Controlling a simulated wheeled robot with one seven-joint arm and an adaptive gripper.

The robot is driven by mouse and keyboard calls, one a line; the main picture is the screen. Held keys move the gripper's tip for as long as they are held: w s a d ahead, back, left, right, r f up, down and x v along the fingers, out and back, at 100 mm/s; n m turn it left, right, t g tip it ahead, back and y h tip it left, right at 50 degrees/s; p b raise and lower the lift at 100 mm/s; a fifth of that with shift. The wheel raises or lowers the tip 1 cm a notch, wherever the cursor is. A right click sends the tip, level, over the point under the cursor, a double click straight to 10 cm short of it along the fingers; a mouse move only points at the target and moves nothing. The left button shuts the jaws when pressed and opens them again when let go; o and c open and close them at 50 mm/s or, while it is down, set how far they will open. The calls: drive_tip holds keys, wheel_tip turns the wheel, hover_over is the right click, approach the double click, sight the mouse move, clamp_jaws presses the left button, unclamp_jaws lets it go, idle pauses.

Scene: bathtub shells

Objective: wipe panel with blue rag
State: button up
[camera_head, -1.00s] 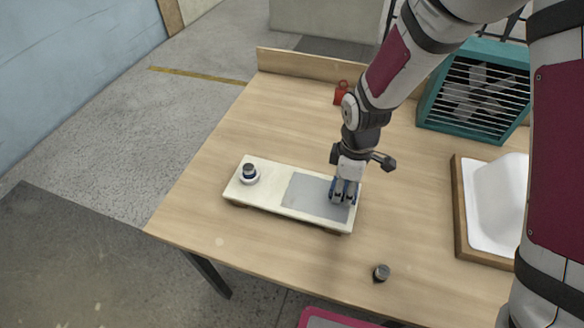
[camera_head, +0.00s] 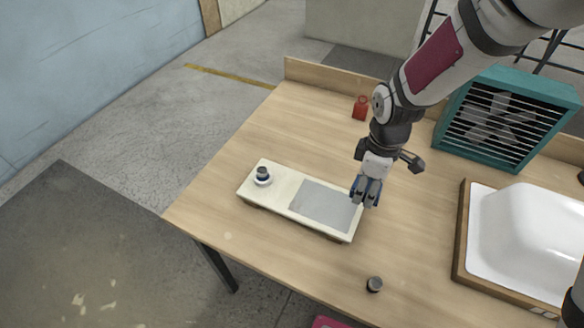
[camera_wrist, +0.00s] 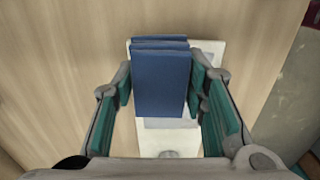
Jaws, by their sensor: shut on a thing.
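The panel is a cream board (camera_head: 276,188) with a grey rectangle (camera_head: 325,205) on its right part, lying on the wooden table. A round dark-topped knob (camera_head: 263,175) stands at its left end. My gripper (camera_head: 366,195) is at the board's right end, pointing down. It is shut on the blue rag (camera_wrist: 160,80), a folded block between the teal finger pads in the wrist view. The rag hides part of the board (camera_wrist: 155,140) below it. I cannot tell whether the rag touches the board.
A small dark cylinder (camera_head: 375,284) stands near the table's front edge. A red weight-like object (camera_head: 360,107) is at the back. A teal fan box (camera_head: 505,120) and a white tub shell (camera_head: 530,235) on a wooden frame stand at right. The table (camera_head: 220,210) is clear left of the board.

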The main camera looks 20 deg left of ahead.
drive_tip(key=shift+r+p, duration=0.3)
drive_tip(key=shift+r, duration=0.45)
